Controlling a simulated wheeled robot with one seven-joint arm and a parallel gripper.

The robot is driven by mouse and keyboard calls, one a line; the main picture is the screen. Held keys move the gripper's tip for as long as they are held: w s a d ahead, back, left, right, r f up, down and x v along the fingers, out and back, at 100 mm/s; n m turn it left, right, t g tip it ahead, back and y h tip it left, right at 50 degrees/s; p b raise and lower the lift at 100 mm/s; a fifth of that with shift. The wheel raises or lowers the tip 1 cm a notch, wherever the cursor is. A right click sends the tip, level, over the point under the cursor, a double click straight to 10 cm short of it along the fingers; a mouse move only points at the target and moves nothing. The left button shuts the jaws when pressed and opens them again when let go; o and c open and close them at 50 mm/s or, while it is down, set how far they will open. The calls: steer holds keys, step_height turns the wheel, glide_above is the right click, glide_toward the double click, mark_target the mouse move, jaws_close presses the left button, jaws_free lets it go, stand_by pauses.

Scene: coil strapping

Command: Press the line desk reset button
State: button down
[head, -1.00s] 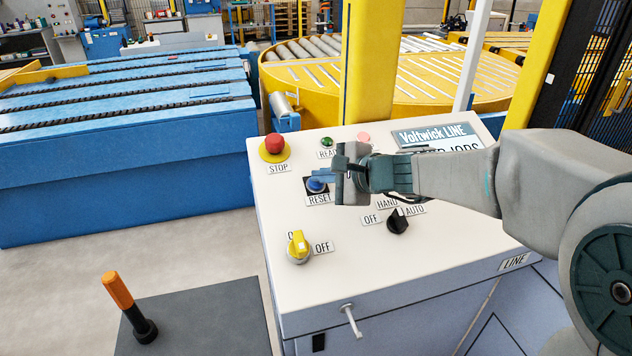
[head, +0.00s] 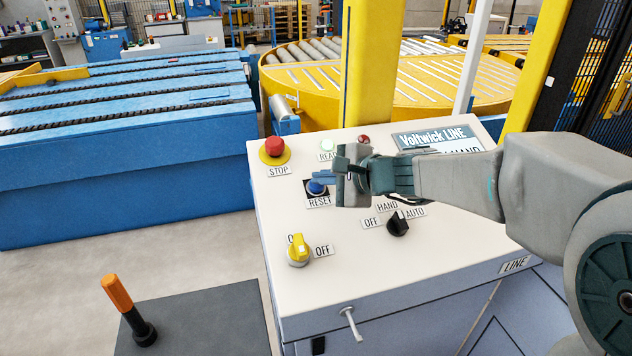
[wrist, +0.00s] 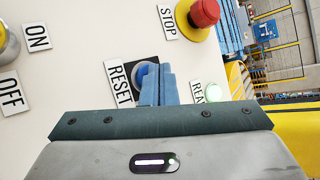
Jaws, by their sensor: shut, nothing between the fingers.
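The blue reset button (head: 316,188) sits in a dark square surround on the sloped desk top, above its RESET label. It also shows in the wrist view (wrist: 139,76), partly hidden behind my fingers. My gripper (head: 322,176) is shut and empty, with its fingertips at the button. In the wrist view my closed fingers (wrist: 158,80) overlap one side of the blue cap. I cannot tell whether they touch it or whether the cap is pressed in. The line desk (head: 350,270) is pale, and its screen (head: 440,138) reads "Voltwick LINE" with "HAND" below.
A red STOP button (head: 275,146) on a yellow base is close at upper left. A pale green READY lamp (head: 327,145) and a dark red lamp (head: 364,140) are behind. A yellow switch (head: 299,250) and black HAND/AUTO selector (head: 397,223) stand nearer the front.

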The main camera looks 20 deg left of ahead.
steer(key=shift+s+d+r, duration=0.1)
steer(key=shift+s+r, duration=0.05)
steer(key=shift+r, duration=0.3)
steer(key=r+p, duration=0.1)
steer(key=s+r+p, duration=0.1)
steer(key=r, duration=0.1)
steer(key=d+r+p, duration=0.1)
steer(key=shift+s+r, duration=0.3)
steer(key=shift+r, duration=0.05)
stand_by(0.6)
steer(key=s+d+f+n+h, duration=0.3)
steer(key=s+d, duration=0.3)
steer(key=d, duration=0.3)
steer(key=s+d+f+n+g+h, duration=0.1)
steer(key=s+d+f+n+h, duration=0.3)
steer(key=d, duration=0.5)
steer(key=s+d+f+n+g+h, duration=0.1)
steer(key=s+d+f+n+h, duration=0.2)
steer(key=s+d, duration=0.6)
steer(key=shift+d+f+n+h, duration=0.15)
steer(key=shift+d+n+h, duration=0.35)
steer(key=shift+h, duration=0.2)
stand_by(0.3)
